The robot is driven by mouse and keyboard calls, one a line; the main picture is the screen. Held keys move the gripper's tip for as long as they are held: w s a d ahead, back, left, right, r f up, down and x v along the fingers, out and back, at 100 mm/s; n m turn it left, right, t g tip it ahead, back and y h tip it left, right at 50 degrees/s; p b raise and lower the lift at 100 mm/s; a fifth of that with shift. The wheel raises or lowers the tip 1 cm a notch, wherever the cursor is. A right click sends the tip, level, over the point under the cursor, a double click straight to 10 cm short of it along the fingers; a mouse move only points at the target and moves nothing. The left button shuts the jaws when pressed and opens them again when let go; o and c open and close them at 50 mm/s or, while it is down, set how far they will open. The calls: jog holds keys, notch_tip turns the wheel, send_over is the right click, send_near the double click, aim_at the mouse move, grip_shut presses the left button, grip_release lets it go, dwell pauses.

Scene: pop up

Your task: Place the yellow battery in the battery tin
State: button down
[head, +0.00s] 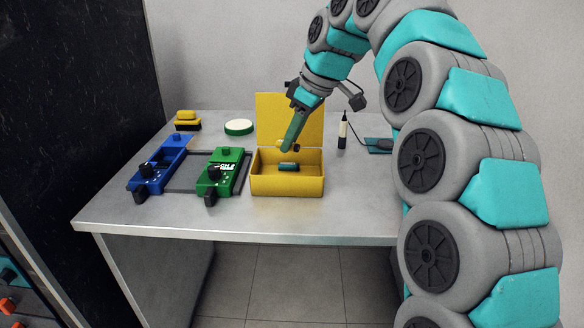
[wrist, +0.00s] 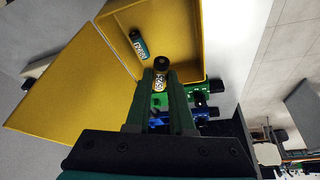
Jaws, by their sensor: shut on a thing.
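The battery tin (head: 287,186) is a yellow box on the table with its lid (head: 275,115) standing open at the back. It also shows in the wrist view (wrist: 190,48). A teal battery (head: 288,166) lies on the tin's floor and shows in the wrist view (wrist: 138,43). My gripper (head: 284,146) points down over the tin's opening. It is shut on the yellow battery (wrist: 160,73), which has a dark end and a printed label. The battery appears above the tin's floor; its exact height is hard to tell. The fingers hide part of it.
A green device (head: 221,172) and a blue device (head: 158,168) stand left of the tin. A round green-rimmed lid (head: 239,127) and a yellow brush-like block (head: 187,119) lie behind. A dark marker-like bottle (head: 343,131) stands at right. The front table strip is clear.

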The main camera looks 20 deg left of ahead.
aim_at(292, 169)
jog(key=shift+f, duration=3.55)
jog(key=shift+f, duration=0.15)
jog(key=shift+s+d+f, duration=0.1)
jog(key=shift+f, duration=0.55)
jog(key=c, duration=1.1)
grip_release()
jog(key=shift+f, duration=0.2)
jog(key=shift+o, duration=0.2)
jog(key=w+a+v, duration=0.1)
jog(key=v, duration=1.2)
jog(key=shift+s+d+r, duration=0.15)
jog(key=shift+s+r, duration=0.15)
jog(key=shift+r, duration=0.25)
